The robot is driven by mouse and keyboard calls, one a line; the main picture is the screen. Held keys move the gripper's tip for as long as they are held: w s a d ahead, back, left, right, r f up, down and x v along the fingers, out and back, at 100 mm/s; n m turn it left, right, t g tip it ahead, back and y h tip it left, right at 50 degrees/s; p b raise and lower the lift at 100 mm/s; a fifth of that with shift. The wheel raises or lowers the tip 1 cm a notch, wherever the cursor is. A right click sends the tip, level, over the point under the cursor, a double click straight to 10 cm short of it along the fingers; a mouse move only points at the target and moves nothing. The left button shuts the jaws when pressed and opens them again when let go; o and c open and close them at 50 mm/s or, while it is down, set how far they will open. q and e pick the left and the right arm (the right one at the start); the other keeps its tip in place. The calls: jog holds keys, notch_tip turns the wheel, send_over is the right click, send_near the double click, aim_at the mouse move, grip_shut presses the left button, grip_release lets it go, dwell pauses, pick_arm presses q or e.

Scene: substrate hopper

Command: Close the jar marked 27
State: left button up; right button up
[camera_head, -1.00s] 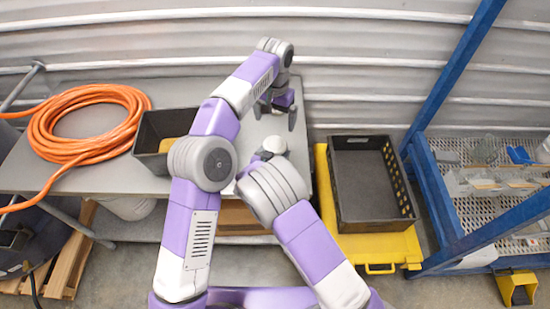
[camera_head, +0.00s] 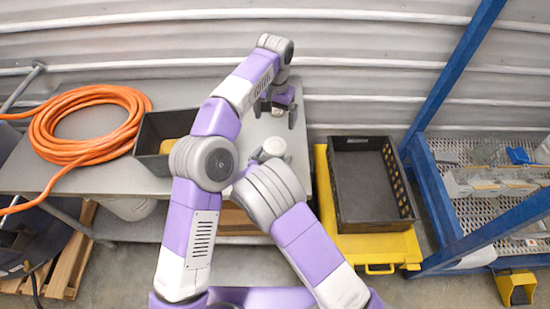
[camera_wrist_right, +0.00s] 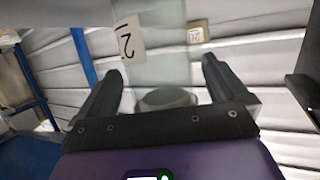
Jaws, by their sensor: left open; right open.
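My left gripper (camera_head: 275,108) is open over the back right of the grey table, fingers pointing down, with nothing seen between them. A white round-topped thing (camera_head: 273,147) stands nearer, beside my right wrist; I cannot tell whether it is a jar or a lid. My right gripper (camera_wrist_right: 162,68) is open; its fingers are largely hidden in the head view. In the right wrist view a clear, glass-like jar (camera_wrist_right: 163,45) shows beyond and between the fingers. A tilted label (camera_wrist_right: 127,38) reads 2 plus an unclear mark. A dark grey round part (camera_wrist_right: 166,98) lies between the fingers.
A second small label (camera_wrist_right: 195,34) shows beside the glass. On the table (camera_head: 100,180) are an orange hose coil (camera_head: 50,130) and a dark bin (camera_head: 150,150). A black crate (camera_head: 370,222) on a yellow base and a blue-framed rack (camera_head: 425,170) stand right.

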jog(key=p+v, duration=0.1)
jog(key=v, duration=0.4)
jog(key=shift+s+a+r+p, duration=0.1)
jog(key=shift+s+a+p, duration=0.1)
jog(key=shift+p, duration=0.15)
